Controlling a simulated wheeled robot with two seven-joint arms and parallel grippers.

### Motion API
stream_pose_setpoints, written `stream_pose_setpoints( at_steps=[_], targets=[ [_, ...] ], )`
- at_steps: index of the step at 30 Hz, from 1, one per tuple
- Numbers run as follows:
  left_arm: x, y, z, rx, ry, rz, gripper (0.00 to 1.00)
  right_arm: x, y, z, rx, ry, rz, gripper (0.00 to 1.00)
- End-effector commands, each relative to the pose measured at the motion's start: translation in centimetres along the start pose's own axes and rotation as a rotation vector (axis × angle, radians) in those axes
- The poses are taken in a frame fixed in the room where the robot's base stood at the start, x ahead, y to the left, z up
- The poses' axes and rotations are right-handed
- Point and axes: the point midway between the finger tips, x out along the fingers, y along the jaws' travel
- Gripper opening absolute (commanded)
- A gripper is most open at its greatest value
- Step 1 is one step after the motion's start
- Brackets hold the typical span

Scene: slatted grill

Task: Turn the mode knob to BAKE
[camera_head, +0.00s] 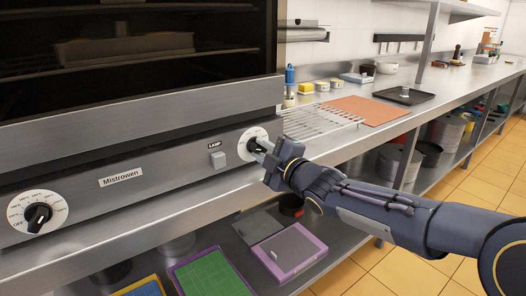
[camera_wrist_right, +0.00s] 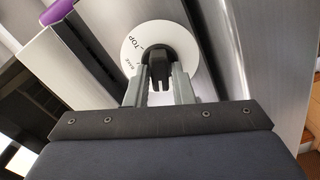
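The mode knob (camera_head: 255,145) is a black knob on a round white dial at the right end of the oven's steel panel. In the right wrist view the white dial (camera_wrist_right: 186,45) shows "TOP" and smaller lettering that looks like "BAKE" on its left side. My right gripper (camera_head: 265,152) is at the knob, and in the right wrist view its two fingers (camera_wrist_right: 159,88) stand on either side of the black knob (camera_wrist_right: 158,62). I cannot tell whether they press on it. My left gripper is not in view.
A second knob (camera_head: 38,215) with a numbered dial is at the panel's left end. A grey button (camera_head: 218,160) labelled LAMP sits left of the mode knob. A wire rack (camera_head: 318,122) and an orange mat (camera_head: 368,110) lie on the counter to the right.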

Motion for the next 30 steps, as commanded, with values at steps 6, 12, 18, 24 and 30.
stream_pose_setpoints(
  at_steps=[6,12,18,24,30],
  targets=[
    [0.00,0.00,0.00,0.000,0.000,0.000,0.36,-0.02,-0.01,0.01,0.000,0.000,0.000,0.00],
    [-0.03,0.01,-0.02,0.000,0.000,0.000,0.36,-0.03,0.00,0.03,0.013,-0.001,0.000,0.00],
    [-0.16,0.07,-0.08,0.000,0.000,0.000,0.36,-0.03,0.03,0.02,0.084,-0.001,-0.001,0.00],
    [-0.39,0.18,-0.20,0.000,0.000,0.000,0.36,-0.04,0.07,0.10,0.227,-0.002,-0.002,0.00],
    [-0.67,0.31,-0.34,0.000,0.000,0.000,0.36,-0.04,0.11,0.12,0.414,-0.003,-0.002,0.00]
  ],
)
